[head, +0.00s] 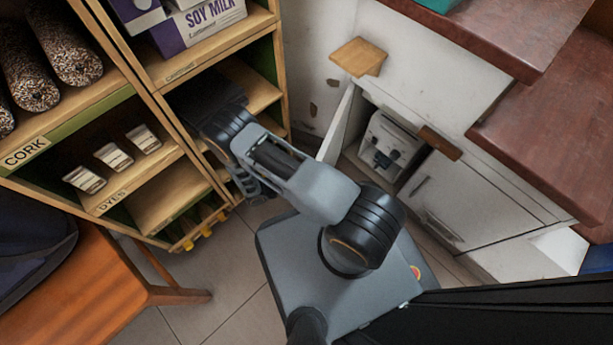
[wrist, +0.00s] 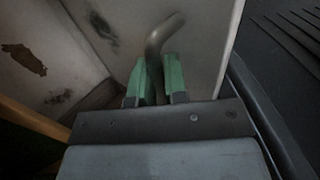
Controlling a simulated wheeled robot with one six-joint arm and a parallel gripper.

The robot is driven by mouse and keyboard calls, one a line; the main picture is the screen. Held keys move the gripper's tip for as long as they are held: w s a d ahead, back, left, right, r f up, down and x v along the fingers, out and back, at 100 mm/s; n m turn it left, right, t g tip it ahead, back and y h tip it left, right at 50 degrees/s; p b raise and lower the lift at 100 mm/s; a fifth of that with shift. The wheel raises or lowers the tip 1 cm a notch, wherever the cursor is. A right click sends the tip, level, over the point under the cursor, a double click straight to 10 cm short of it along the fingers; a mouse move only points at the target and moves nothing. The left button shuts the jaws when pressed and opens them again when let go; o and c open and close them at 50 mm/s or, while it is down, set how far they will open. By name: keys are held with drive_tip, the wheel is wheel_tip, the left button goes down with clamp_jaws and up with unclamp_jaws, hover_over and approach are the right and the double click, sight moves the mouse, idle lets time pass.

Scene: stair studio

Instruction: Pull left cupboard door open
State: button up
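The left cupboard door (head: 338,128) is white and stands swung well out from the cupboard in the head view. Its inside edge faces the open compartment. In the wrist view the pale door panel (wrist: 200,45) fills the upper middle, with a bent grey bar handle (wrist: 156,50) on it. My gripper (wrist: 156,88) has its two green fingers on either side of this handle, seemingly closed against it. In the head view my arm hides the gripper and the handle.
A white appliance (head: 388,143) stands inside the cupboard. The closed right door (head: 470,200) has bar handles. A wooden shelf unit (head: 160,190) is close on the left, with an orange wooden table (head: 100,275) in front. Tiled floor (head: 225,285) lies between.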

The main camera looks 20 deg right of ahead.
drive_tip(key=o, duration=0.4)
drive_tip(key=shift+o, duration=0.2)
drive_tip(key=shift+a, duration=0.1)
drive_tip(key=a+p, duration=0.1)
drive_tip(key=a, duration=0.6)
drive_tip(key=shift+w+a+p, duration=0.15)
drive_tip(key=shift+w+p, duration=0.15)
drive_tip(key=shift+w, duration=0.15)
